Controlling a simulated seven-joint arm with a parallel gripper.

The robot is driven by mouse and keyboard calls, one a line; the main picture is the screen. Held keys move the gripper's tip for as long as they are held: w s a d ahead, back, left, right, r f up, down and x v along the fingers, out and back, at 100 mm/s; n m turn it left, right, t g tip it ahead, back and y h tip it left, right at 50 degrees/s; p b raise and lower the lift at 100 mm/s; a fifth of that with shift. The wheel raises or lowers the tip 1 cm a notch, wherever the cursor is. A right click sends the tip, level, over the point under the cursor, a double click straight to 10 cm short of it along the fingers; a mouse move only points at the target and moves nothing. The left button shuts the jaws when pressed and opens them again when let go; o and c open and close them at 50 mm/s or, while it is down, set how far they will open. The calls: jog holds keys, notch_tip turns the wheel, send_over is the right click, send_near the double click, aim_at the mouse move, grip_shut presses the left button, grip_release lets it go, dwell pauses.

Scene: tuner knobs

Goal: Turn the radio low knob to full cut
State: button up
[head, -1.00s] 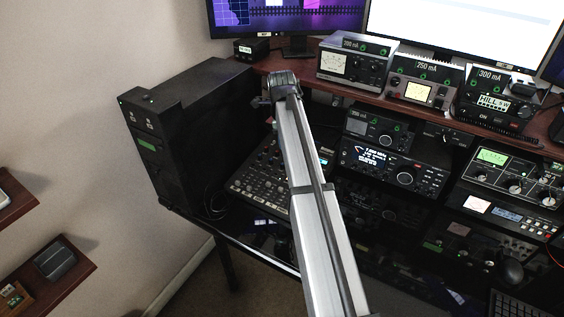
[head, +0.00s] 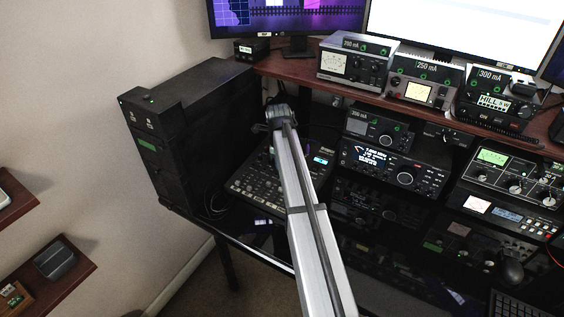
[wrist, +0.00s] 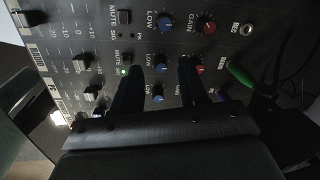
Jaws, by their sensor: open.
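The mixer (head: 250,187) lies flat on the black desk beside the dark tower, below my arm. In the wrist view its panel (wrist: 110,45) fills the upper part, with rows of knobs. A blue knob (wrist: 161,68) in a LOW column sits between the two fingers of my gripper (wrist: 160,64). A blue LOW knob (wrist: 165,22) lies above it, and another blue knob (wrist: 157,97) lies below. Red GAIN knobs (wrist: 206,24) stand to the right. My gripper is open over the panel; contact with the knob cannot be told.
A black tower (head: 200,140) stands left of the mixer. Stacked radios (head: 395,170) stand to the right, and meters (head: 355,62) on the shelf above. A green-tipped cable plug (wrist: 240,73) and faders (wrist: 85,62) flank the knobs in the wrist view.

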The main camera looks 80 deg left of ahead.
jog(key=shift+a+f, duration=0.1)
jog(key=shift+f, duration=0.65)
grip_shut()
